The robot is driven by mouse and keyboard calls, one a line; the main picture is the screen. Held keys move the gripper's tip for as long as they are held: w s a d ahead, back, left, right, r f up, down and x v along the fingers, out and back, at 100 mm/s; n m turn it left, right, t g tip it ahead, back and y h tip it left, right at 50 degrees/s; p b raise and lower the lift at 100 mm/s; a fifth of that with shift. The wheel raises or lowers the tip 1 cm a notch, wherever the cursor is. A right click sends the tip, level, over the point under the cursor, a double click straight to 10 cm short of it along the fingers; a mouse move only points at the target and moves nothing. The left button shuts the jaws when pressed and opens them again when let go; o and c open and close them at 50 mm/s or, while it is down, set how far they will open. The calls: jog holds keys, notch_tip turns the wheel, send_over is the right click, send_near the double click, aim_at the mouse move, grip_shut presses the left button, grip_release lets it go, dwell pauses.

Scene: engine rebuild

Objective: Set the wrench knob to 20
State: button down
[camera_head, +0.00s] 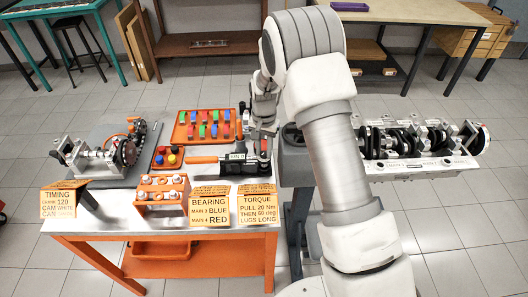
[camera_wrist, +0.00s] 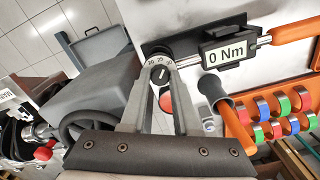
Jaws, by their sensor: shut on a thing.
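The torque wrench (camera_head: 238,160) lies on the orange-framed bench, its orange handle (camera_wrist: 290,32) at the upper right of the wrist view. Its display (camera_wrist: 227,52) reads 0 Nm. The wrench's round knob (camera_wrist: 161,76) has a dark pointer mark and a pale dial with small numbers around it, too small to read surely. My gripper (camera_wrist: 160,64) points down at the wrench head, its two fingers shut on the knob from either side. In the head view my wrist partly hides the wrench's right end and the knob.
A torque card (camera_head: 257,207) reads "PULL 20 Nm THEN 60 deg, LUGS LONG". An orange tray (camera_head: 184,136) of coloured pieces lies behind the wrench. A bearing card (camera_head: 210,209) and an orange rack (camera_head: 162,208) stand in front. An engine block (camera_head: 425,170) is at the right.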

aim_at(264, 152)
jog(key=n+b, duration=0.2)
jog(key=n, duration=0.3)
jog(key=shift+n, duration=0.3)
jog(key=n+b, duration=0.1)
jog(key=n, duration=0.4)
jog(key=shift+n, duration=0.3)
jog(key=c, duration=0.6)
grip_release()
jog(key=shift+c, duration=0.2)
notch_tip(264, 152, up, 18)
jog(key=shift+f+p, duration=0.25)
jog(key=shift+p, duration=0.05)
